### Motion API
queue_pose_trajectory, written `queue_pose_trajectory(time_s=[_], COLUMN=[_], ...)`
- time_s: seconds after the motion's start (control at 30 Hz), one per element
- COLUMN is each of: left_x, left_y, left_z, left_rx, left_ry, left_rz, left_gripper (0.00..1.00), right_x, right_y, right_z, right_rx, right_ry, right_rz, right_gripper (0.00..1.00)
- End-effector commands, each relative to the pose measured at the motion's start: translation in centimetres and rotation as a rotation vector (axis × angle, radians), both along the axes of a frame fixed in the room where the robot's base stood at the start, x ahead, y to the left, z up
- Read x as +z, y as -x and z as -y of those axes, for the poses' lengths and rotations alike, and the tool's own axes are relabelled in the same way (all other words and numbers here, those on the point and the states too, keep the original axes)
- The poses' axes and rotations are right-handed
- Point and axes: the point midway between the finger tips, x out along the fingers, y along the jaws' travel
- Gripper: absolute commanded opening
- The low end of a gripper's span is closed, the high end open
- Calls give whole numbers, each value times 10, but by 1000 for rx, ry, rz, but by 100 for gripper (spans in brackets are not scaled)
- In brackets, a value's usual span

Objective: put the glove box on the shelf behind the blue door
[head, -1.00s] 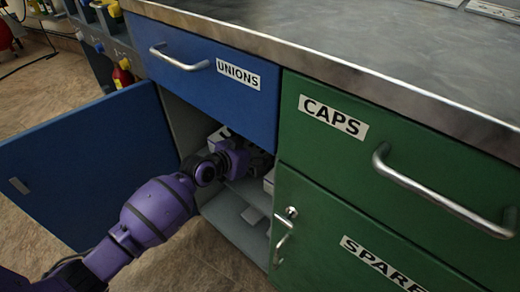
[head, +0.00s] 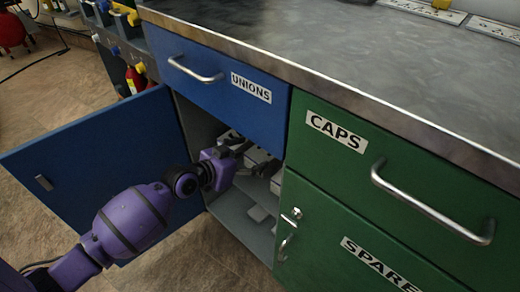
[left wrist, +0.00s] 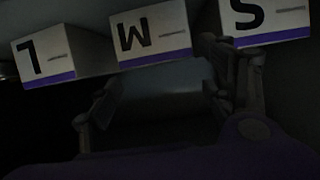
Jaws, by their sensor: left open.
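The blue door (head: 95,160) stands swung open to the left, and the shelf (head: 258,188) shows inside the cabinet. Pale boxes (head: 257,155) stand in the dim interior. In the left wrist view three white boxes with purple lower bands stand in a row: one marked L (left wrist: 42,58), one marked M (left wrist: 150,35), one marked S (left wrist: 265,22). I cannot tell which is the task's glove box. My left gripper (head: 240,160) is at the cabinet opening. Its fingers (left wrist: 165,105) are spread with nothing between them, below the boxes in the wrist view. My right gripper is not in view.
The blue UNIONS drawer (head: 215,78) is shut above the opening. Green CAPS (head: 390,150) and SPARE (head: 345,235) fronts are shut on the right, with protruding handles. The metal-edged worktop (head: 340,50) overhangs. Open floor (head: 195,260) lies in front.

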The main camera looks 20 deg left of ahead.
Motion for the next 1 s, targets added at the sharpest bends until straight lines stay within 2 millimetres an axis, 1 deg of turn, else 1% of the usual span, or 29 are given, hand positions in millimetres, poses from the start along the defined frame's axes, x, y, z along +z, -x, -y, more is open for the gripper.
queue_pose_trajectory(time_s=[0.03, 0.1, 0.2, 0.33, 0.6, 0.7, 0.77, 0.87, 0.9, 0.97, 1.0], left_x=[6, 9, 12, 13, 12, 14, 16, 22, 25, 29, 31], left_y=[9, 17, 25, 29, 30, 37, 48, 80, 97, 127, 148], left_z=[-3, -7, -10, -11, -11, -11, -10, -9, -9, -7, -5], left_rx=[0, 0, 0, -1, -1, 2, 6, 18, 25, 36, 43], left_ry=[-1, 0, 0, 0, 1, -1, -3, -13, -18, -27, -32], left_rz=[-1, -1, 0, 0, -1, -10, -23, -63, -82, -117, -142], left_gripper=[74, 74, 74, 74, 74, 74, 74, 74, 74, 74, 74], right_x=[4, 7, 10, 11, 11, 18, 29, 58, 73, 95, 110], right_y=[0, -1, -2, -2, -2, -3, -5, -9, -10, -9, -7], right_z=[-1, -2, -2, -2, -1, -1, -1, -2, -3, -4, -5], right_rx=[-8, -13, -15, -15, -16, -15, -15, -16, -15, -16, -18], right_ry=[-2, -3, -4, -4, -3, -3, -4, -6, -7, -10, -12], right_rz=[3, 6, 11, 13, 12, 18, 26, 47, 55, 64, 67], right_gripper=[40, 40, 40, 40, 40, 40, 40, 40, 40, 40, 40])
